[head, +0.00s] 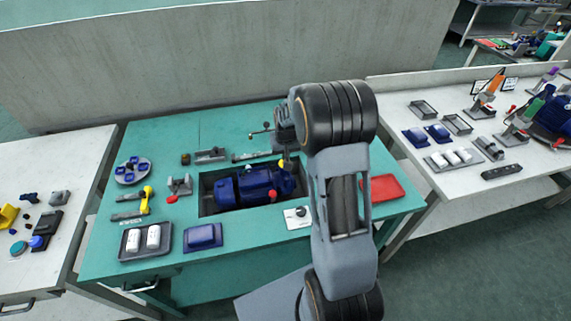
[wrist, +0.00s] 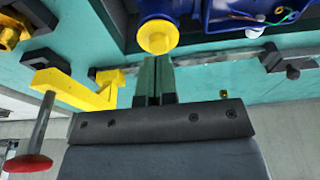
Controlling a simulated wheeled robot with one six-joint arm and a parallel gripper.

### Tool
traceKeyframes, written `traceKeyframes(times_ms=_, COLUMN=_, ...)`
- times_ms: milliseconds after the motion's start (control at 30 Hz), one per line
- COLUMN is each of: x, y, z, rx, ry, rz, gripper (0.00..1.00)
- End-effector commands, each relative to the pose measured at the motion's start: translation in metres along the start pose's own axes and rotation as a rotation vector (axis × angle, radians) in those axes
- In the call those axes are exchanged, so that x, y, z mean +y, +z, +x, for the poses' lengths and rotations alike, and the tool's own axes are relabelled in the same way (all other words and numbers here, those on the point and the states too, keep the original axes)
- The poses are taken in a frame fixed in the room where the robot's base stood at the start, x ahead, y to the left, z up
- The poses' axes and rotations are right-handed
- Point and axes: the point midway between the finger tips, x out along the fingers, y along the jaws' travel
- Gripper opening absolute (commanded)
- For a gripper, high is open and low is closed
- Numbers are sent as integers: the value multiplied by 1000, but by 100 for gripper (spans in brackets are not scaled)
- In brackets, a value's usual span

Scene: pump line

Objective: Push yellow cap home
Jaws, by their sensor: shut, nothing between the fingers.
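The yellow cap (wrist: 157,37) sits at the end of a blue fitting on the blue pump (wrist: 225,12), round face toward the camera. In the head view a small yellow part (head: 283,163), likely the cap, shows at the pump's (head: 240,188) right end under my gripper. My gripper (wrist: 154,60) is shut and empty, its dark green fingertips just below the cap in the wrist view. I cannot tell whether they touch it or how deep the cap sits.
In the wrist view a yellow clamp (wrist: 80,90) with a red knob (wrist: 28,163) stands left of my fingers. In the head view a red tray (head: 385,188) lies right of my arm, and a blue block (head: 203,236) and a tray of white parts (head: 130,252) lie in front.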

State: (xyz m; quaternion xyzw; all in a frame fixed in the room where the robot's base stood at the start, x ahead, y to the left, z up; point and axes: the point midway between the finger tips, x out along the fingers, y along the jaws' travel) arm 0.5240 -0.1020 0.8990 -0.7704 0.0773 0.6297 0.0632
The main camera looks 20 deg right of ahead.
Motion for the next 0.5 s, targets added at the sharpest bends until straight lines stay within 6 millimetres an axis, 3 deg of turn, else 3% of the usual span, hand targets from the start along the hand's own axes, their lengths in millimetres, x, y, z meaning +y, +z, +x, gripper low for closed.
traceKeyframes(times_ms=500, x=0, y=2, z=8, rx=0, ry=0, rz=0, gripper=0)
